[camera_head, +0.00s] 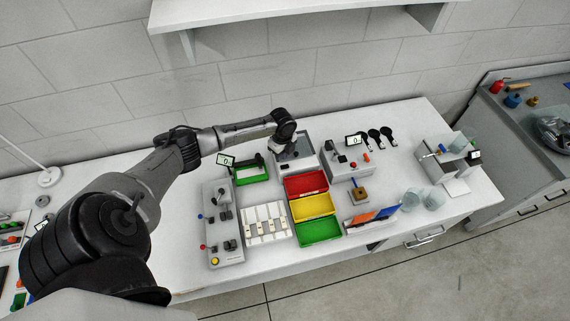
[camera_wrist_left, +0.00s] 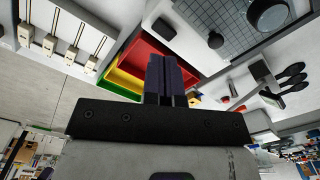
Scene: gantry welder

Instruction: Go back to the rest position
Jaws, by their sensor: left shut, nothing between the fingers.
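My left arm comes in from the left over the white workbench (camera_head: 170,255). Its gripper (camera_head: 291,153) points down over the grey gridded machine behind the red bin, partly hidden by the wrist in the head view. In the left wrist view the two dark fingers (camera_wrist_left: 165,78) are together, with nothing between them. They show in front of the red bin (camera_wrist_left: 143,48). My right gripper is in neither view.
The red bin (camera_head: 306,184), yellow bin (camera_head: 312,207) and green bin (camera_head: 318,230) stand in a row. A white slotted tray (camera_head: 264,224) and a grey control box (camera_head: 222,243) lie left of them. Glass beakers (camera_head: 434,199) stand at the right. A shelf (camera_head: 260,11) hangs above.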

